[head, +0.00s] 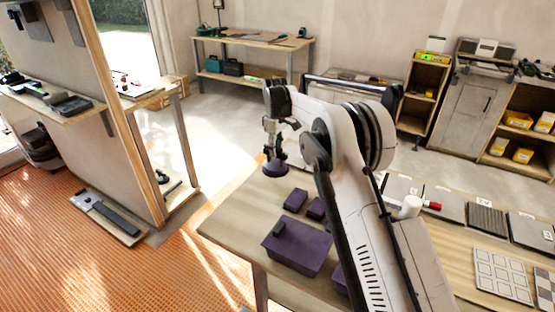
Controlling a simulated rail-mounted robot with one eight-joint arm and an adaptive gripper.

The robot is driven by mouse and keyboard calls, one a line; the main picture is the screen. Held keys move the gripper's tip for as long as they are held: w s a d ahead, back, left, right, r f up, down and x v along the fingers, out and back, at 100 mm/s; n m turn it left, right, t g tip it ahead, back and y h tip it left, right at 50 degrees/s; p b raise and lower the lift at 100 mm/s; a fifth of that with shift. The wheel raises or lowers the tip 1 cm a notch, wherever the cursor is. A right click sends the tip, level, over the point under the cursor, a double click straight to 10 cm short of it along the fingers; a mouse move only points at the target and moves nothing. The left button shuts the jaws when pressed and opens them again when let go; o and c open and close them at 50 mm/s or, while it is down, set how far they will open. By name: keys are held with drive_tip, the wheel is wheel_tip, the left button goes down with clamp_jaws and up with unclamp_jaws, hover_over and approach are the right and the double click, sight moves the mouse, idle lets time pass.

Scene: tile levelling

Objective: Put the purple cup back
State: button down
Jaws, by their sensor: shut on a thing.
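The purple cup (276,169) hangs below my gripper (276,152), near the left back part of the wooden table. It is a small, rounded, dark purple piece with a darker upper part. My gripper is shut on that upper part. The cup appears to be held above the table surface, with its base facing down. The fingertips are small and dark here, so the exact grip is hard to see.
On the wooden table (225,222) lie a purple box (297,248) with a dark piece on top and small purple blocks (295,200). A white cylinder (410,206), tile samples (503,274) and a red-tipped item stand further right. My arm hides part of the table.

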sight(277, 162)
drive_tip(key=shift+w+d+f, duration=0.35)
drive_tip(key=shift+w, duration=0.05)
drive_tip(key=shift+f, duration=1.95)
drive_tip(key=shift+f, duration=0.2)
drive_tip(key=c, duration=1.6)
unclamp_jaws()
drive_tip(key=shift+r, duration=0.15)
